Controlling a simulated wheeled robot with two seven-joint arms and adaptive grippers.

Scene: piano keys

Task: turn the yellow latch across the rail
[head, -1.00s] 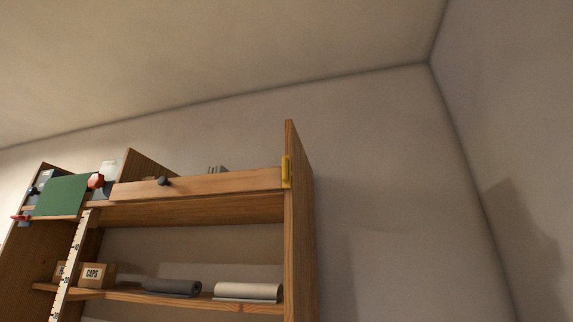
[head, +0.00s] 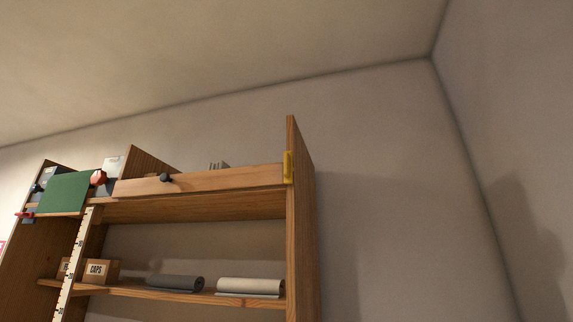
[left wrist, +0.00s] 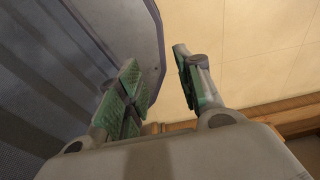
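The yellow latch (head: 289,167) stands upright on the front edge of the shelf's right side panel, at the right end of the wooden rail (head: 225,180). The rail runs across the top of the shelf and carries a dark round knob (head: 166,178). My left gripper (left wrist: 160,75) shows in the left wrist view with its two green-padded fingers spread apart and nothing between them. It is not in the head view, so its distance from the latch cannot be told. My right gripper is in neither view.
A green panel (head: 64,192) with a red knob (head: 99,178) hangs at the upper left, beside a white measuring strip (head: 73,262). The lower shelf holds a CAPS box (head: 97,270), a dark roll (head: 175,282) and a cream roll (head: 249,286). Space right of the shelf is clear.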

